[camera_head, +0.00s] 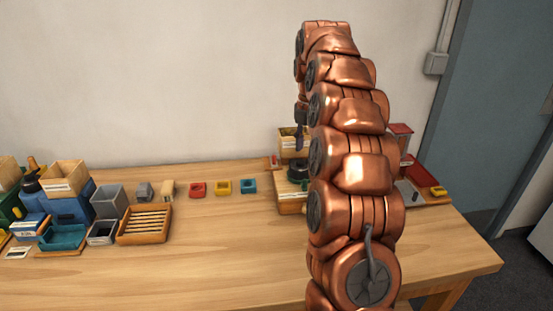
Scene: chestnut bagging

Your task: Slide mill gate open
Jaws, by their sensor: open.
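What looks like the mill (291,207) stands at the back of the table, right of centre. It has a wooden base, a dark round part and a wooden hopper on top. My copper arm hides its right side. A small red part (273,163) shows at its left edge; I cannot tell whether it is the gate or how far the gate is slid. My gripper (299,146) points down in front of the hopper, small and mostly dark in this view. It is open, with nothing visible in it; I cannot tell whether it touches the mill.
Red, yellow and blue small blocks (222,187) stand in a row left of the mill. A slatted wooden tray (144,225), grey bins and a blue box (70,207) crowd the left. A red-topped item (401,130) stands right of my arm. The table's front middle (230,265) is clear.

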